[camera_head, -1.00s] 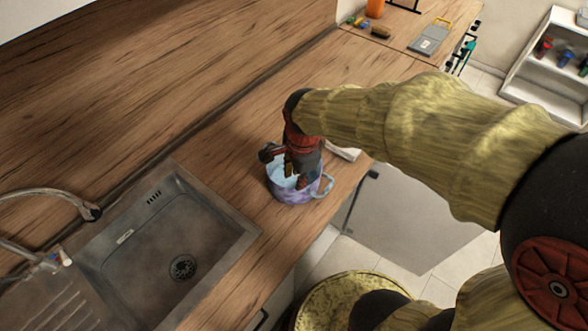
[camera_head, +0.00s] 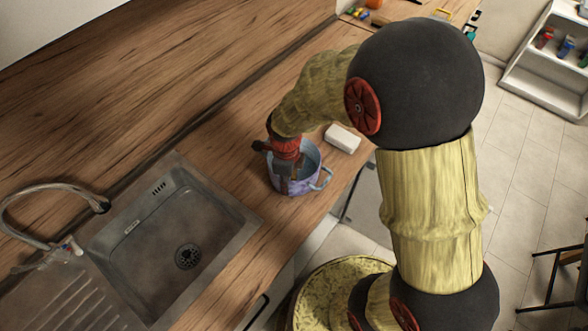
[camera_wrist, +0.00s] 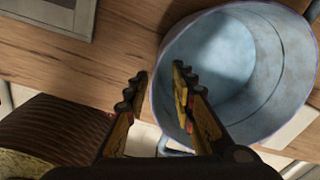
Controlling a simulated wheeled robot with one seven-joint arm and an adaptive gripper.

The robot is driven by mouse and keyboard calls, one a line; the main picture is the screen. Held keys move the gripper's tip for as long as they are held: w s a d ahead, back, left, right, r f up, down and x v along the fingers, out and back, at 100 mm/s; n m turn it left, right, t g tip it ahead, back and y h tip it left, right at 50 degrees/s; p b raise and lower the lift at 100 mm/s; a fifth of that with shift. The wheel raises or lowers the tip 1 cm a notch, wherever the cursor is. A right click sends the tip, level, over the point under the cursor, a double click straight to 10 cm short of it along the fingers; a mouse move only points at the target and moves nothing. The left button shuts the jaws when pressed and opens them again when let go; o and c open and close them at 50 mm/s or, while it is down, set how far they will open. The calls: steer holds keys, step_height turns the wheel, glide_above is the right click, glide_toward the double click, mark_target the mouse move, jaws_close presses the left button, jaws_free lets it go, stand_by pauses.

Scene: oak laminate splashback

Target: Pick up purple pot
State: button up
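The purple pot (camera_head: 309,185) stands upright on the wooden counter, to the right of the sink, with a handle at its right side. Its pale blue inside and round rim fill the right of the wrist view (camera_wrist: 275,70). My gripper (camera_head: 286,186) points down at the pot in the head view. In the wrist view my gripper (camera_wrist: 158,75) is open with a moderate gap. The left finger is outside the rim and the right finger overlaps the pot's inside, with the rim's edge between them. Contact cannot be told. A handle is partly hidden behind the right finger.
A white block (camera_head: 342,138) lies on the counter just beyond the pot. The metal sink (camera_head: 160,235) with its tap (camera_head: 60,190) is to the left. The counter's front edge is close to the pot. A white shelf (camera_head: 545,85) stands far right.

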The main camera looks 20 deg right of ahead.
step_height(320, 180, down, 4)
steer(key=shift+f+b, duration=0.1)
steer(key=shift+b, duration=0.25)
steer(key=shift+c, duration=1.2)
steer(key=c, duration=0.4)
jaws_close()
